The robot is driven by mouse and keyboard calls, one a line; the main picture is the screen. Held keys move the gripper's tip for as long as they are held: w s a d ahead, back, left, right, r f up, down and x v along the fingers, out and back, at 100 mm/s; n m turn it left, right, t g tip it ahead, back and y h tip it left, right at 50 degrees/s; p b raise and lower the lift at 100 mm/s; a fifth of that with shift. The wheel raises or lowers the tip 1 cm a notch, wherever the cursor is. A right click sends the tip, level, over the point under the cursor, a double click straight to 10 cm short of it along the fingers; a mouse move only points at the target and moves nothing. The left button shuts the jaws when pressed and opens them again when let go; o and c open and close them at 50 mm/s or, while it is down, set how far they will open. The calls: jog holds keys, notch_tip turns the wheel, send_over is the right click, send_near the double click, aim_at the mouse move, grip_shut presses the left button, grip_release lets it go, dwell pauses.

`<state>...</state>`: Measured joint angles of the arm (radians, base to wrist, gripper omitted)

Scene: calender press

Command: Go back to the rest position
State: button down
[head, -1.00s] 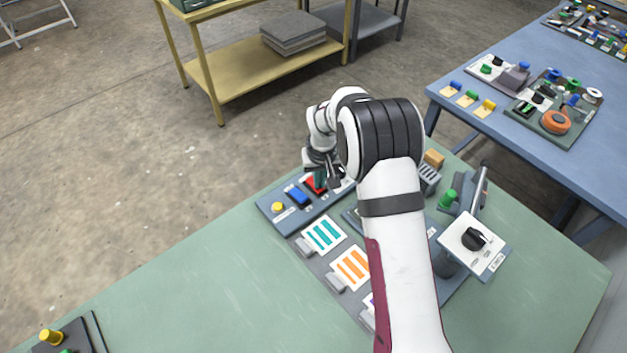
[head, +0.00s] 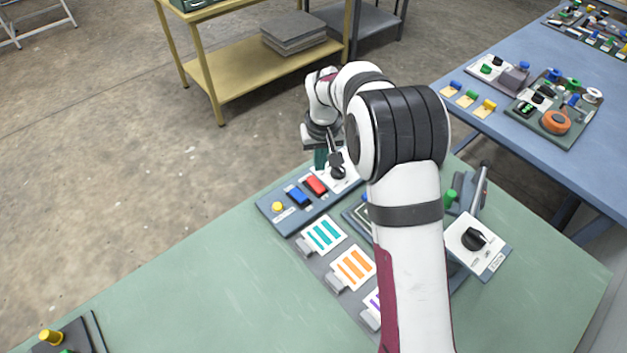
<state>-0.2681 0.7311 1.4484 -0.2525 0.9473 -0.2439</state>
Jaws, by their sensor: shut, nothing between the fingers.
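My gripper (head: 321,158) is above the back end of the button panel (head: 262,206), over the green table (head: 200,280). Its fingers are shut and hold nothing. The panel carries a yellow button (head: 277,207), a blue rocker (head: 298,196) and a red rocker (head: 316,184), all now uncovered. A black knob (head: 338,172) on a white plate lies just right of my fingertips. Whether the fingertips touch anything there is hard to tell, but they look raised. My arm hides part of the panels behind it.
Cards with teal (head: 323,235) and orange (head: 353,268) stripes lie in front of the panel. A black selector knob (head: 473,238) and a lever (head: 481,185) stand to the right of my arm. A blue table (head: 470,125) is at the right, a yellow shelf (head: 235,80) behind.

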jog(key=s+d+r+m, duration=0.3)
jog(key=s+d+r, duration=0.3)
jog(key=s+r, duration=0.35)
jog(key=s+d+r+m+g, duration=0.1)
jog(key=s+d+m, duration=0.1)
jog(key=s, duration=1.1)
jog(key=s+d+m+g+y, duration=0.1)
jog(key=s+d+m, duration=0.1)
jog(key=s, duration=1.1)
jog(key=shift+r+m, duration=0.4)
jog(key=shift+m, duration=0.4)
jog(key=c, duration=1.5)
grip_release()
jog(key=shift+c, duration=0.2)
